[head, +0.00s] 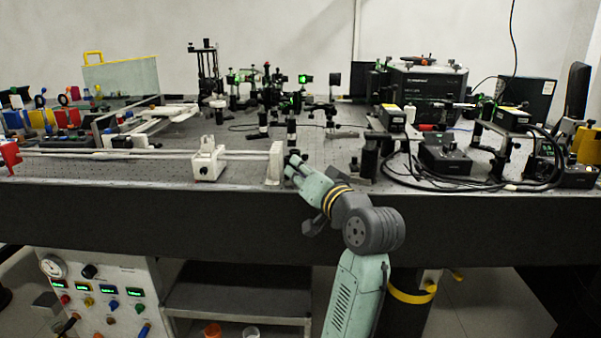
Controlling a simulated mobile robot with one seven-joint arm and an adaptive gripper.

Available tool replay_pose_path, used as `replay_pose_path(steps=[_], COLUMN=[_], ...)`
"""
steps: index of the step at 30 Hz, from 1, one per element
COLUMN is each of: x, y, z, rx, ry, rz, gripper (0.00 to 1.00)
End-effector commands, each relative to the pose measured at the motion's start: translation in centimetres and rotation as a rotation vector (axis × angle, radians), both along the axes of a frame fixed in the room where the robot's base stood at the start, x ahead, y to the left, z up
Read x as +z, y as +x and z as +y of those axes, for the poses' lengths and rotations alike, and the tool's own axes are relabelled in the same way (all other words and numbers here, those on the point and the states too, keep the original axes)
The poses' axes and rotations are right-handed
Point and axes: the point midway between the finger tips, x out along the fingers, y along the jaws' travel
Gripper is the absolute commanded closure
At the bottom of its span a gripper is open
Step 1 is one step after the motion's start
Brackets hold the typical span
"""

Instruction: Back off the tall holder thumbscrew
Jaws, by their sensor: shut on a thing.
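A tall dark post holder (291,131) stands near the front edge of the optical bench, just behind and above my gripper. My gripper (292,160) reaches in from the lower right at the bench's front edge, its fingers at the foot of this holder. The fingers are closed at the spot where the holder's thumbscrew sits. The thumbscrew itself is hidden by the fingers and too small to make out.
A white upright block (275,163) stands close to the left of my gripper. A white rail mount (208,161) is further left on long rods. A black post (369,157) stands to the right.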

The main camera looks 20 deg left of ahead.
Motion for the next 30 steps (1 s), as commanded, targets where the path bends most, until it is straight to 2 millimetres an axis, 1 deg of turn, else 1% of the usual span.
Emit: replay_pose_path(steps=[6,15,21,30], x=[-0.02,-0.01,0.01,0.03], y=[-0.04,-0.04,-0.07,-0.1], z=[-0.03,0.0,0.04,0.09], rx=[0.0,0.0,0.002,0.003], ry=[-0.133,-0.267,-0.317,-0.338], rz=[-0.14,-0.28,-0.33,-0.352], gripper=[1.0,1.0,1.0,1.0])
